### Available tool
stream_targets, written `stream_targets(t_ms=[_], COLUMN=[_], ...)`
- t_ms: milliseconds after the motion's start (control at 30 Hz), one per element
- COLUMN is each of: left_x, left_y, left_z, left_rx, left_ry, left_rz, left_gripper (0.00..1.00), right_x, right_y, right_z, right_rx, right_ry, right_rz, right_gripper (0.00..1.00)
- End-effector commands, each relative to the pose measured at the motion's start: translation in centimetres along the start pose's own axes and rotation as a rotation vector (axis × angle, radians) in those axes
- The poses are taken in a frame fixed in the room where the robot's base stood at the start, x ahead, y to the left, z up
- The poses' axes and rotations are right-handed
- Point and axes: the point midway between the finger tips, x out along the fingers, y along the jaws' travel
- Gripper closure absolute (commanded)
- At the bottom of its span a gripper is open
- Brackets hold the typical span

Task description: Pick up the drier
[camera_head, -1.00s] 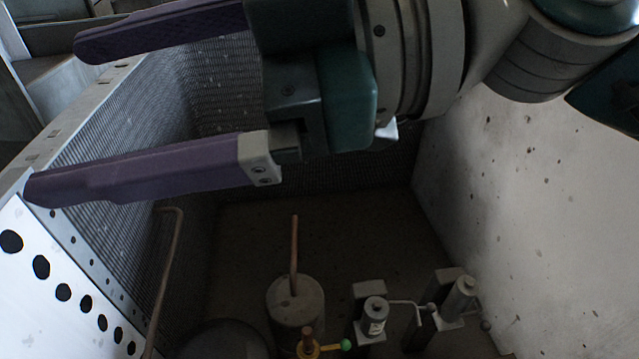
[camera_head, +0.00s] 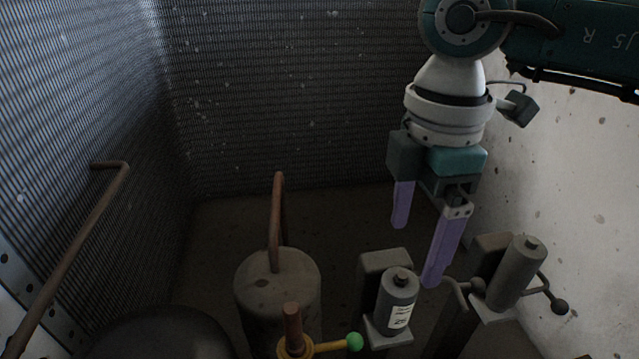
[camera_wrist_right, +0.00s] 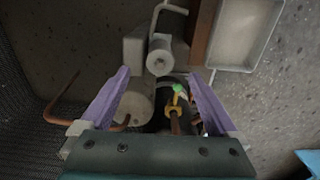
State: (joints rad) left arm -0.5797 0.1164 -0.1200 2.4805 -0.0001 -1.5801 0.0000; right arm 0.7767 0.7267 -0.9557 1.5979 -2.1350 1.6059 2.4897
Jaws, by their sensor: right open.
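The drier appears to be a small grey upright cylinder with a white label (camera_head: 397,302), held against a dark bracket. A similar plain grey cylinder (camera_head: 514,274) stands to its right on another bracket. My right gripper (camera_head: 415,256) hangs pointing down, above and slightly behind the labelled cylinder, with its purple fingers apart and nothing between them. In the right wrist view, the cylinder's round top (camera_wrist_right: 159,58) shows just beyond and between the two open fingertips (camera_wrist_right: 158,75). My left gripper is not in view.
A larger tank (camera_head: 277,293) with a copper pipe stands to the left. A yellow valve (camera_head: 297,348) with a green knob (camera_head: 354,342) is in front. A mesh wall (camera_head: 290,95) closes the back, and a pale wall (camera_head: 580,180) the right. A pipe (camera_head: 70,255) runs along the left.

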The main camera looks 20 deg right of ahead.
Motion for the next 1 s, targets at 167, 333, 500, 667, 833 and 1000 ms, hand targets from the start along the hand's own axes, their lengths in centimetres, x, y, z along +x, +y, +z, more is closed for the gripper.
stream_targets(t_ms=[167,333,500,667,833,1000], left_x=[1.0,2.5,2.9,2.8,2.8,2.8], left_y=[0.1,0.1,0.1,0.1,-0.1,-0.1], left_z=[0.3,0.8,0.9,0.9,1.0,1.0], left_rx=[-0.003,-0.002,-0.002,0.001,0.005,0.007], left_ry=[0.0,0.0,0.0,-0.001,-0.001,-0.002], left_rz=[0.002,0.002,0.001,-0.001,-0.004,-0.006], left_gripper=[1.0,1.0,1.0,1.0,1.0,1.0], right_x=[1.9,4.7,6.0,5.9,5.8,5.8], right_y=[-0.1,-0.2,-0.1,-0.1,-0.1,-0.1], right_z=[-0.2,-0.5,-0.5,-0.5,-0.5,-0.5], right_rx=[-0.002,-0.003,-0.004,-0.004,-0.004,-0.004], right_ry=[0.001,0.002,0.003,0.003,0.004,0.004], right_rz=[-0.001,-0.002,-0.001,0.0,0.0,0.0], right_gripper=[0.05,0.05,0.05,0.05,0.23,0.42])
